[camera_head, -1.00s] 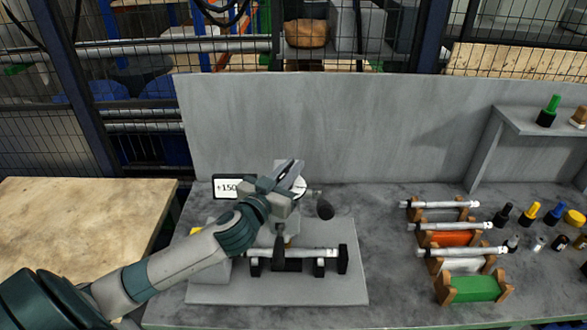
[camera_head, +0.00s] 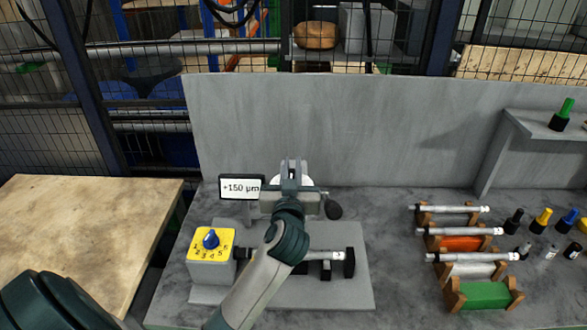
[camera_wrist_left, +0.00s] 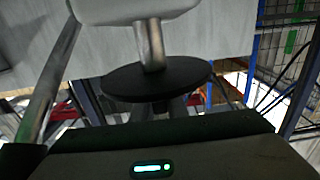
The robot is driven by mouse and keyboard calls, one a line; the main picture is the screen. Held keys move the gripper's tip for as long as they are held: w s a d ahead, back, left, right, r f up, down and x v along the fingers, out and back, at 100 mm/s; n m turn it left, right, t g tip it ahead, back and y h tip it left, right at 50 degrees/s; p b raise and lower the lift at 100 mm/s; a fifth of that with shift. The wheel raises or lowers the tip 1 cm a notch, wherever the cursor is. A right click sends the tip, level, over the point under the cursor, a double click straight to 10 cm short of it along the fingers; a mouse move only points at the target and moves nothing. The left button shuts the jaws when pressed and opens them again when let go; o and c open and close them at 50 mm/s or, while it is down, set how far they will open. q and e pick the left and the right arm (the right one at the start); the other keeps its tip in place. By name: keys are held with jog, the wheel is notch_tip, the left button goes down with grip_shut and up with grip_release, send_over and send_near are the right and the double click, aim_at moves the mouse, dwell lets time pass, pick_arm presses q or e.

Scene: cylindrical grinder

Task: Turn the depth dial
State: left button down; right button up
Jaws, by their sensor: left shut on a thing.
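My left gripper (camera_head: 293,174) is over the grinder head (camera_head: 265,207) at the back of the machine. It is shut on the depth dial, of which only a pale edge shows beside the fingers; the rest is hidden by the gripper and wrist. The readout screen (camera_head: 240,188) left of the gripper shows +150 µm. In the left wrist view, a dark round disc (camera_wrist_left: 155,82) on a metal shaft shows close in front of the gripper body; I cannot tell which part it is. My right gripper is not in view.
A yellow-topped box with a blue numbered knob (camera_head: 211,239) stands front left. A pale rod (camera_head: 340,255) lies across the machine's supports. A black handle knob (camera_head: 333,212) is right of the head. Coloured racks (camera_head: 485,294) with rods and several small bottles stand at the right.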

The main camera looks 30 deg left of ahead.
pick_arm(q)
jog(key=shift+r, duration=0.2)
jog(key=c, duration=1.8)
grip_release()
jog(key=shift+o, duration=0.2)
jog(key=shift+f, duration=0.1)
jog(key=shift+s+d+f+b, duration=0.15)
jog(key=shift+s+d+b, duration=0.2)
jog(key=shift+s, duration=0.15)
jog(key=p+v, duration=0.1)
jog(key=v, duration=1.5)
